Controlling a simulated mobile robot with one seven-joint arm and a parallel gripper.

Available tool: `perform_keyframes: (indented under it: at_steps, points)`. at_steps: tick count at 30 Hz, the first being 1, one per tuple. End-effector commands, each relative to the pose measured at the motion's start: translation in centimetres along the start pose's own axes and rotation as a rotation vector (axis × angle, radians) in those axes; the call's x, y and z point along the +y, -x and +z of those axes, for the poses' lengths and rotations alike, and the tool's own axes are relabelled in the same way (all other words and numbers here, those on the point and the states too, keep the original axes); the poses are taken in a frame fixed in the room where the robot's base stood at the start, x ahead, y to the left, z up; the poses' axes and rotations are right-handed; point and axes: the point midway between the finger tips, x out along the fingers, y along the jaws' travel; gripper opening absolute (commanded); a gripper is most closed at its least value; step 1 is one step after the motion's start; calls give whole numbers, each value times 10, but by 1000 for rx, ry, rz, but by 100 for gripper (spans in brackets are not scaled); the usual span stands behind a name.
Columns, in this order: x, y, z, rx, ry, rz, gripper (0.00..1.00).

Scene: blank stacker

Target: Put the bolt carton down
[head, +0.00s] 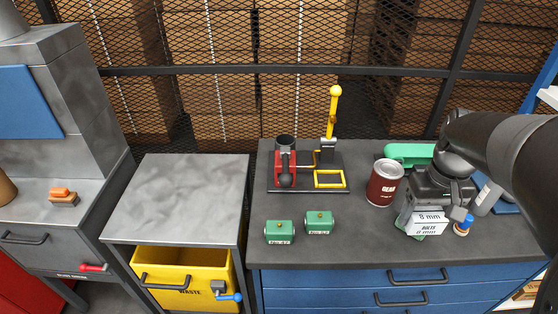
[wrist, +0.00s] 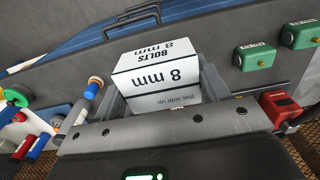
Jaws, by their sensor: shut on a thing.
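The bolt carton (head: 427,223) is a white box with "8 mm" and "BOLTS" printed on it. It is at the right of the counter in the head view, low over or at the dark top; I cannot tell whether it touches. A bit of green shows at its lower left edge. My gripper (head: 437,199) is shut on the carton from above. In the wrist view the carton (wrist: 158,72) sits between the two grey fingers of my gripper (wrist: 162,85), with its lettered sides showing.
A dark red can (head: 384,183) stands left of the carton, and a blue-topped item (head: 463,225) is close on its right. Two green blocks (head: 279,232) (head: 319,222) lie further left. A red-and-yellow fixture (head: 306,184) stands behind them. The counter (head: 340,250) is bare near its front edge.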

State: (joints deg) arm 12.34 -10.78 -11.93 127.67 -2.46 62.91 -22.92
Motion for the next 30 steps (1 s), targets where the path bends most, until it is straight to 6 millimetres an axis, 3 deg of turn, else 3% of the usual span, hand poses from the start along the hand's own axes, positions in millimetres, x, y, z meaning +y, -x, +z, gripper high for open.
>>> perform_keyframes:
  at_steps: [1, 8, 14, 23, 30]
  points:
    - [0, 11, -2, 4, 6, 2, 40]
    - [-13, 22, -52, 0, 145, 1, 40]
    - [-41, 36, -115, -1, 327, 2, 40]
    - [-127, 50, -222, 0, 676, -1, 40]
    - [-219, 47, -288, -1, 954, -1, 40]
